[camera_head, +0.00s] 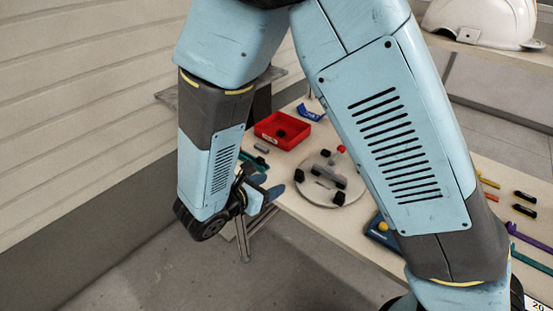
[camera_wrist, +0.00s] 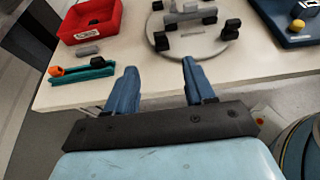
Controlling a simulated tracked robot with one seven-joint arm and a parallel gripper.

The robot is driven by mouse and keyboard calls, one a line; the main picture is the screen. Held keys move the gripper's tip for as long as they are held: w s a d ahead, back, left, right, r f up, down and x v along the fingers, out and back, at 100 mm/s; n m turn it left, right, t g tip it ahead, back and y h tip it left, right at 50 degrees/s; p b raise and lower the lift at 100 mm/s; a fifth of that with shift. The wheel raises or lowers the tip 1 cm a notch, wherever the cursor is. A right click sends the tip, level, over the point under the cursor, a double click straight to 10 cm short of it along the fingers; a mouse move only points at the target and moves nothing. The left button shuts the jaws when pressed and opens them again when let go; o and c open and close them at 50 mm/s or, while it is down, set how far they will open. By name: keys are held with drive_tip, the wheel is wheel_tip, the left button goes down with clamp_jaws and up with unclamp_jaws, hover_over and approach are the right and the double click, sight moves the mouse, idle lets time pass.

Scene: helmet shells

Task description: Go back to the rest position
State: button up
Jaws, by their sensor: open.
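My gripper (camera_head: 264,188) hangs at the near left edge of the table in the head view, beyond my light blue arm. In the wrist view my gripper (camera_wrist: 156,86) has its two blue fingers spread well apart, with nothing between them but pale tabletop and its edge. The table (camera_wrist: 230,82) lies ahead of the fingers. A round grey plate (camera_wrist: 196,48) with black blocks and a grey bar on it lies beyond the fingertips, apart from them. In the head view the plate (camera_head: 318,198) also carries a red ball.
A red bin (camera_wrist: 72,32) with a dark piece inside stands at the back left. A teal tool (camera_wrist: 85,78) lies near the table edge, beside a small grey block (camera_wrist: 88,50). A blue tray (camera_wrist: 262,22) is at right. A white helmet (camera_head: 482,18) sits on a shelf.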

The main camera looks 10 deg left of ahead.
drive_tip(key=w+d+r+m+g, duration=0.2)
drive_tip(key=d+r+m+g, duration=0.2)
drive_tip(key=d+r+m, duration=0.45)
drive_tip(key=w+d+r+m+g, duration=0.2)
drive_tip(key=d+r+m+g, duration=0.3)
drive_tip(key=d, duration=0.7)
drive_tip(key=s+d+r+m+t+y, duration=0.3)
drive_tip(key=s+d+r+m+y, duration=0.4)
drive_tip(key=s+d+r+m, duration=0.3)
drive_tip(key=d+r+m, duration=0.3)
drive_tip(key=m, duration=0.3)
drive_tip(key=shift+d, duration=0.35)
